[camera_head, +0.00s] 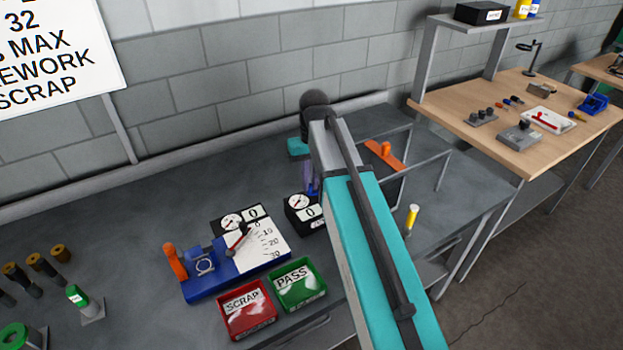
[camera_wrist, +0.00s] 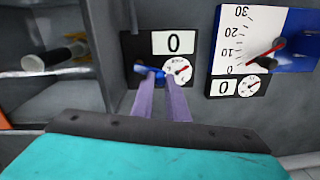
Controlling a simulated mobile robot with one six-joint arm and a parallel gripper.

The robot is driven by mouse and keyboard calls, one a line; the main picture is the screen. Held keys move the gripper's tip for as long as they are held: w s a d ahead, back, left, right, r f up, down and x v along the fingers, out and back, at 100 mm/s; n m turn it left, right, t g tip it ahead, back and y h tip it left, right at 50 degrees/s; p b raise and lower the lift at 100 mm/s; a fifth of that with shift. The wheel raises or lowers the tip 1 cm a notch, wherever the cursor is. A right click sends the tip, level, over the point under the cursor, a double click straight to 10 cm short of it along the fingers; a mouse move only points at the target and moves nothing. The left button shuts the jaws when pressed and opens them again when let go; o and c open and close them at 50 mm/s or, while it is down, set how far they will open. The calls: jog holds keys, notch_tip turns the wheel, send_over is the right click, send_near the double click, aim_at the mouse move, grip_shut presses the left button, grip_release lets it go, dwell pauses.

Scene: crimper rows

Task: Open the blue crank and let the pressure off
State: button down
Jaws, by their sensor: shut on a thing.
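The blue crank (camera_wrist: 140,69) shows at the purple fingertips of my gripper (camera_wrist: 160,76) in the wrist view, on the front of a black gauge box (camera_wrist: 133,45). My gripper is shut on the crank, and the fingers hide part of it. The box has a white display reading 0 and a round dial (camera_wrist: 178,68) with a red needle. In the head view the gauge box (camera_head: 303,213) stands on the grey bench, just left of my arm. My arm hides most of the gripper and the crank there.
A blue fixture (camera_head: 205,283) with an orange handle and a white scale board (camera_head: 262,244) stands left of the box. A red SCRAP tray (camera_head: 246,309) and a green PASS tray (camera_head: 297,285) lie in front. A wire frame (camera_head: 443,172) and yellow-topped tool (camera_head: 411,217) are to the right.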

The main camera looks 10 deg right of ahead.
dwell(0.4)
jog(key=c, duration=1.7)
grip_release()
jog(key=shift+r, duration=0.15)
jog(key=shift+d+r+p, duration=0.2)
jog(key=shift+r+p, duration=1.55)
jog(key=shift+r, duration=1.65)
jog(key=shift+d+r+p, duration=0.15)
jog(key=shift+r+p, duration=1.6)
jog(key=shift+r, duration=1.6)
jog(key=shift+s+f, duration=0.1)
